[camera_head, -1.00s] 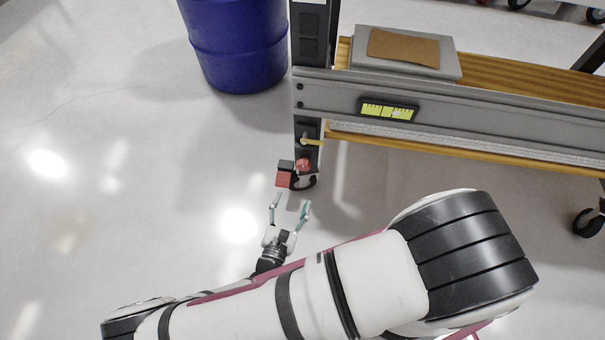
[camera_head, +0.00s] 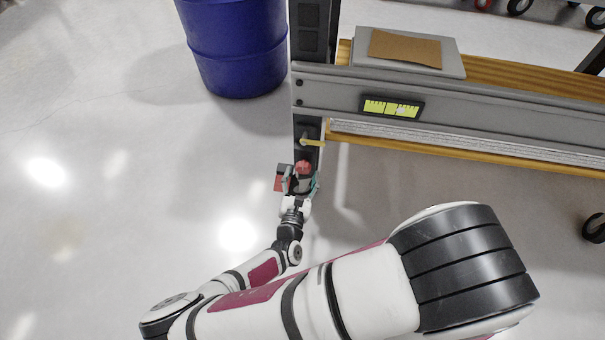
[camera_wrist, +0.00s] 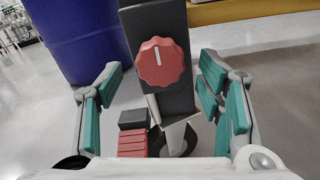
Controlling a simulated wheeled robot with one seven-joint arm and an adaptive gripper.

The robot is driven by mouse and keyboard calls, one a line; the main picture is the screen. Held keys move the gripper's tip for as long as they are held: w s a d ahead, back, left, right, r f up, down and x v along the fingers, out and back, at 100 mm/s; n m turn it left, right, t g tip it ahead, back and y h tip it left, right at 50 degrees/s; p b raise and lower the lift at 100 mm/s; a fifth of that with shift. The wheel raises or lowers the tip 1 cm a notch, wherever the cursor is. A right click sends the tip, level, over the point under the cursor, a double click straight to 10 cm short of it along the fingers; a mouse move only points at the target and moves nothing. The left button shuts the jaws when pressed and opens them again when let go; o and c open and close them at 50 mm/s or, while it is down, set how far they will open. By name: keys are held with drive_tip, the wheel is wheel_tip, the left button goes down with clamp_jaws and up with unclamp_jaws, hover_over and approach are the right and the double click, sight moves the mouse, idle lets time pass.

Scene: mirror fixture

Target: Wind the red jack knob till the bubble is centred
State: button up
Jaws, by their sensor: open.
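The red jack knob (camera_head: 304,167) is on the front of the dark leg at the left end of the bench. In the wrist view the knob (camera_wrist: 160,63) is a scalloped disc whose white mark points nearly straight up. My gripper (camera_head: 300,182) is at the knob from the near side. In the wrist view my gripper (camera_wrist: 162,88) is open, with teal pads on both sides of the knob and clear gaps to it. The level vial (camera_head: 391,107) is yellow-green on the grey beam. Its pale bubble (camera_head: 401,111) appears right of the vial's middle.
A red pedal (camera_wrist: 132,143) sits low beside the caster under the knob. A yellow lever (camera_head: 312,142) sticks out above the knob. A blue drum (camera_head: 235,50) stands left of the leg. A grey plate with a brown sheet (camera_head: 405,48) lies on the bench. Floor at left is clear.

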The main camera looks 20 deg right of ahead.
drive_tip(key=shift+x, duration=1.1)
drive_tip(key=c, duration=1.2)
